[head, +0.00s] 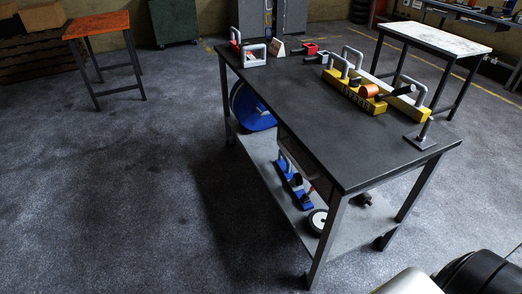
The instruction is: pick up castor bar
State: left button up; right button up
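No part is plainly marked as the castor bar, and I cannot tell which part it is. A yellow bar (345,89) with grey handles and lettering on its front lies on the dark workbench top (300,110), toward the right. An orange cylinder (369,91) sits by its right end, with another yellow piece (407,109) behind. A blue part (293,184) with dark round pieces lies on the bench's lower shelf, partly in shadow. Neither of my grippers shows in the head view.
A grey handled frame (254,55) and small red parts (310,49) stand at the bench's far end. A grey post on a base (421,141) stands near its right edge. A blue disc (252,108) and a wheel (318,221) are below.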

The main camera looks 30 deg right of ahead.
aim_at(295, 181)
jog(key=i+j+z, duration=0.1)
jog(key=i+z, duration=0.2)
jog(key=i, duration=0.25)
jog(key=i+j+z, duration=0.35)
jog(key=i, duration=0.2)
jog(key=i+j+z, duration=0.3)
jog(key=i, duration=0.25)
